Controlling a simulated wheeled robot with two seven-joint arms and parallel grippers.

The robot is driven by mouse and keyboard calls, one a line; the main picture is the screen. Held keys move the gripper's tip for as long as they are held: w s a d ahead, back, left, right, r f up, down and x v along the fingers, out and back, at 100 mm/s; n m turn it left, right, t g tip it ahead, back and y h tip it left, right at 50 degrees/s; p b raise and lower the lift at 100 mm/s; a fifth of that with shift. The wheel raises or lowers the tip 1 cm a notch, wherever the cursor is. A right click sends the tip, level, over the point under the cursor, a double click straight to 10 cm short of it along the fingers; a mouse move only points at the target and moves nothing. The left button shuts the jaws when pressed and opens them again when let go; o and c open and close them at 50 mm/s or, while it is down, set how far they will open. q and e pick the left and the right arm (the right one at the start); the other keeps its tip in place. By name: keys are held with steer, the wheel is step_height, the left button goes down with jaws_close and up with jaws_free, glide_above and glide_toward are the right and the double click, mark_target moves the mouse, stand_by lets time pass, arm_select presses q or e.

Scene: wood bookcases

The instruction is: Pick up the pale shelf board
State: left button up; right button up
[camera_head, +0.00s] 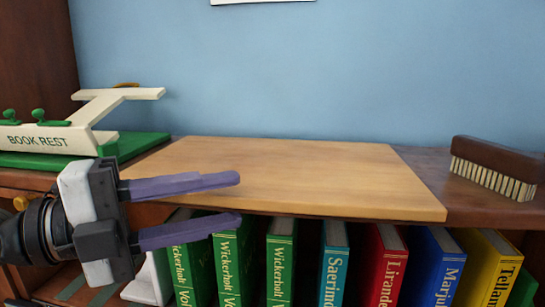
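The pale shelf board (310,175) lies flat on top of the dark wood bookcase, its front edge at the bookcase's front. My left gripper (239,198) comes in from the left with its two purple fingers apart. In the picture, the upper finger overlaps the board's left front part and the lower finger is below the board's front edge. The fingers hide part of the board's left front corner. I cannot tell whether either finger touches the board. My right gripper is not in view.
A white-and-green book rest (50,140) stands left of the board. A brown brush (497,165) lies to the right on the bookcase top (438,172). Several upright books, including a red one (385,265), fill the shelf below. A blue wall (300,80) is behind.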

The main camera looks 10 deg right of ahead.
arm_select(q)
steer(key=shift+x, duration=1)
steer(key=shift+c, duration=0.2)
jaws_close()
stand_by(0.4)
steer(key=shift+a+r, duration=0.1)
steer(key=shift+r, duration=0.1)
